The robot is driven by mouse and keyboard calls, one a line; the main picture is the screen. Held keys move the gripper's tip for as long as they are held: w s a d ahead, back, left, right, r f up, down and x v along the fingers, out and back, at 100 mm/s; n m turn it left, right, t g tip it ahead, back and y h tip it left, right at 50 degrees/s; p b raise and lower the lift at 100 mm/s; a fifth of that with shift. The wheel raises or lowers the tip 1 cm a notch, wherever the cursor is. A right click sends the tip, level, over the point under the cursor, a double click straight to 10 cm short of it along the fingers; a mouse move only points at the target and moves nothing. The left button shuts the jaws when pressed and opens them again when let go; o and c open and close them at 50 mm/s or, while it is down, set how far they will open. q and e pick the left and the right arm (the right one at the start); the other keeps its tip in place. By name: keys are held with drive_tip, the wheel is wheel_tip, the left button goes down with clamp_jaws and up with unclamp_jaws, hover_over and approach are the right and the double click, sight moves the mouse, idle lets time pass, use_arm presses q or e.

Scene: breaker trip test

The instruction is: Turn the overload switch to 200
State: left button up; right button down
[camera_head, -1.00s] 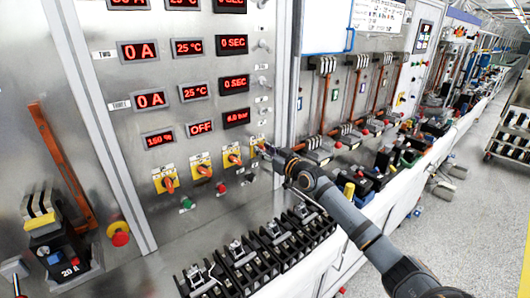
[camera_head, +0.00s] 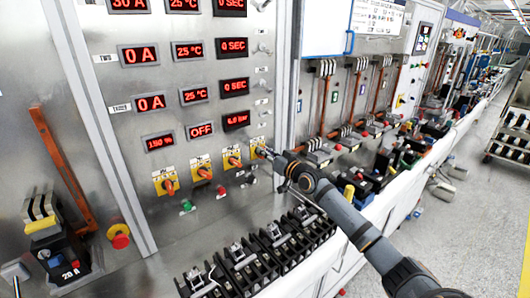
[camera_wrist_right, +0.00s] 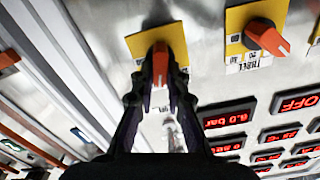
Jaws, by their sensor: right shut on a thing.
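A row of orange rotary switches on yellow plates is set in the metal panel. My right gripper (camera_head: 264,151) is at the rightmost switch (camera_head: 257,142). In the right wrist view, my right gripper (camera_wrist_right: 160,82) is shut on that switch's orange knob (camera_wrist_right: 160,58), one finger on each side, in front of its yellow plate (camera_wrist_right: 172,38). Another orange switch (camera_wrist_right: 267,36) shows beside it, turned at a slant. The switch labels are too small to read, so I cannot tell which is the overload switch. A red display (camera_head: 159,142) reads 150 %. My left gripper is out of view.
Red and green push buttons (camera_head: 187,206) sit below the switches. Black terminal blocks (camera_head: 270,250) stand on the bench under my right arm. A breaker marked 20 A (camera_head: 68,262) is at the lower left.

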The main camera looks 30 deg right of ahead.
drive_tip(key=m, duration=0.3)
drive_tip(key=m+p, duration=0.1)
drive_tip(key=m, duration=0.1)
drive_tip(key=shift+d+f, duration=0.15)
drive_tip(key=shift+d, duration=0.1)
drive_tip(key=shift+m, duration=0.4)
drive_tip(key=c, duration=1.3)
unclamp_jaws()
drive_tip(key=shift+c, duration=0.2)
wheel_tip(320, 180, up, 10)
drive_tip(key=shift+f, duration=0.1)
